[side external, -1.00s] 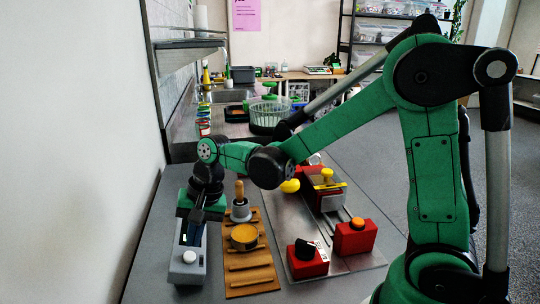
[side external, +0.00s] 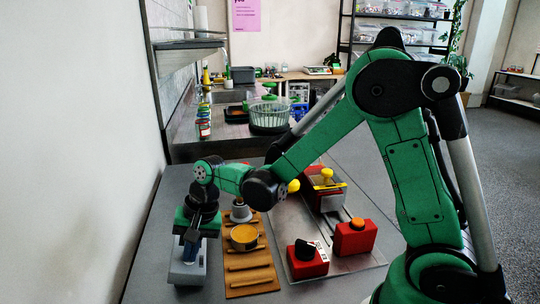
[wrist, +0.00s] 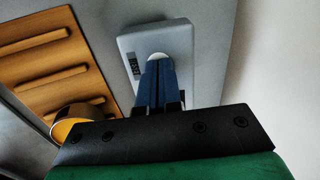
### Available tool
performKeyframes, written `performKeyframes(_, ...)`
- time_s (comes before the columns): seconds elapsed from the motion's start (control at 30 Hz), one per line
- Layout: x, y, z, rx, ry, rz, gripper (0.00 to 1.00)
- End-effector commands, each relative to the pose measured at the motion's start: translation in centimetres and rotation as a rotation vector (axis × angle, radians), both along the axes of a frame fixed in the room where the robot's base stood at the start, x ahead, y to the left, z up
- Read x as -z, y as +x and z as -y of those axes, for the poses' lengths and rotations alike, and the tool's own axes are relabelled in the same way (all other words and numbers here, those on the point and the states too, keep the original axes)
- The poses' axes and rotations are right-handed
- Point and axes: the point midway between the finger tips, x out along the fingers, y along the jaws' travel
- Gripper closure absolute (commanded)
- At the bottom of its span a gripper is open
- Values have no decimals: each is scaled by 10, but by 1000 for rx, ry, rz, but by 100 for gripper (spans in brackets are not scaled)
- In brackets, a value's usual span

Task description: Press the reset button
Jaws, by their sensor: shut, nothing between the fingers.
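An orange button (side external: 357,224) on a red box (side external: 353,241) stands farther right, away from my gripper.
Right of the grey box lies a wooden rack (side external: 252,275) with a yellow round dish (side external: 243,237). A red box (side external: 308,265) with a black knob (side external: 305,249) sits on a metal plate (side external: 340,263). A wall closes off the left side.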

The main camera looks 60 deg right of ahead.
Motion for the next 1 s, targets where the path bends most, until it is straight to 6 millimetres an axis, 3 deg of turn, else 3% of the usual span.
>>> performKeyframes(0.27,4,1,-2,-9,-8,5,100)
performKeyframes(0.43,-9,-2,1,-8,-7,6,100)
performKeyframes(1.0,-111,-25,26,2,-1,3,100)
